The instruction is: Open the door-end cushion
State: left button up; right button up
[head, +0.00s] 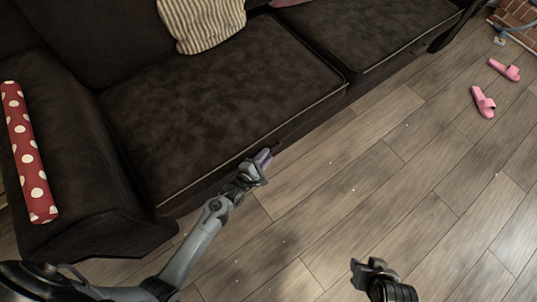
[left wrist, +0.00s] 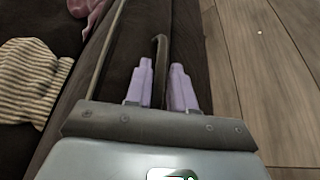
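The dark brown sofa has two seat cushions; the near-left one (head: 215,105) and the far-right one (head: 365,30) are both down flat. My left gripper (head: 264,158) is at the front edge of the near-left cushion. In the left wrist view, the left gripper's two lavender fingers (left wrist: 160,88) stand apart, with a dark bar-like handle (left wrist: 160,52) between them. I cannot tell whether the fingers touch it. My right gripper (head: 372,267) is low over the floor, away from the sofa; its finger gap is not clear.
A striped pillow (head: 203,22) leans at the back of the near-left cushion. A red polka-dot roll (head: 27,150) lies on the left armrest. Pink slippers (head: 483,102) lie on the wood floor (head: 350,175) at right, near a brick corner (head: 516,14). The floor before the sofa is mostly clear.

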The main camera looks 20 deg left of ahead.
pick_arm(q)
jog(key=shift+b+x, duration=0.5)
jog(key=shift+x, duration=0.75)
grip_shut()
